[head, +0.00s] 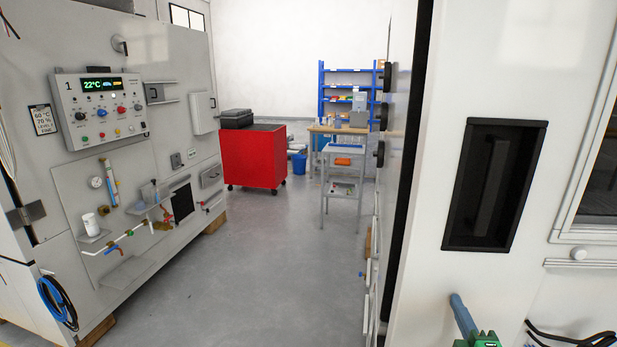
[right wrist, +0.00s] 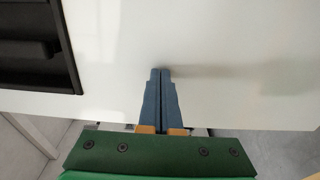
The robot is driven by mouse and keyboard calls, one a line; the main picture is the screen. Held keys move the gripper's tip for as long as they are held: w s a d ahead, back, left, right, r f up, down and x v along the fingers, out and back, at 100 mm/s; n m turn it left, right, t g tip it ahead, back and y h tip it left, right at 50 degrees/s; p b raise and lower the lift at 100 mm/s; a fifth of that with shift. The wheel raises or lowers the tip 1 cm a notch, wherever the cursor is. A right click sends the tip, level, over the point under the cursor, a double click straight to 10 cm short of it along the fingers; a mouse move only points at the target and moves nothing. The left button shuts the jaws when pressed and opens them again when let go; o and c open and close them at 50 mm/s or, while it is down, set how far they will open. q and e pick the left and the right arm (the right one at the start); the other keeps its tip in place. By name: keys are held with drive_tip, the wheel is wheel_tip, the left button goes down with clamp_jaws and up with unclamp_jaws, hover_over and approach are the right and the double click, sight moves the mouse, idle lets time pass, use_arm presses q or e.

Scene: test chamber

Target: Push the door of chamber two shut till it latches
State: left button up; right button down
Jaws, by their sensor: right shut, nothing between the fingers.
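The door (head: 450,120) of chamber two is a tall white panel at the right of the head view. It has a black recessed handle (head: 495,185), and a dark strip runs along its left edge. I cannot tell how wide any gap is there. My right gripper (head: 462,312), green with blue fingers, is at the bottom, below the handle. In the right wrist view its fingers (right wrist: 161,73) are shut and empty, their tips at the white door face (right wrist: 200,35). A shadow lies beside them; contact is unclear. The handle recess (right wrist: 38,45) is at upper left. My left gripper is not in view.
Chamber one, with a control box (head: 100,108) and pipes, stands at left. Open grey floor (head: 270,270) lies between. A red cabinet (head: 255,158), a small grey trolley (head: 345,180) and blue shelves (head: 348,78) stand farther back. Dark cables (head: 570,338) lie at bottom right.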

idle(0.4)
drive_tip(key=shift+w+d+b, duration=0.25)
drive_tip(key=shift+w+b, duration=0.3)
drive_tip(key=shift+w, duration=1.35)
drive_tip(key=shift+w+d+b, duration=0.2)
drive_tip(key=shift+w+b, duration=0.35)
drive_tip(key=shift+w, duration=1.35)
drive_tip(key=shift+s, duration=0.15)
drive_tip(key=s+a+p, duration=0.1)
drive_tip(key=s+p, duration=0.1)
drive_tip(key=s, duration=0.7)
drive_tip(key=shift+s+p, duration=0.4)
drive_tip(key=shift+a, duration=0.1)
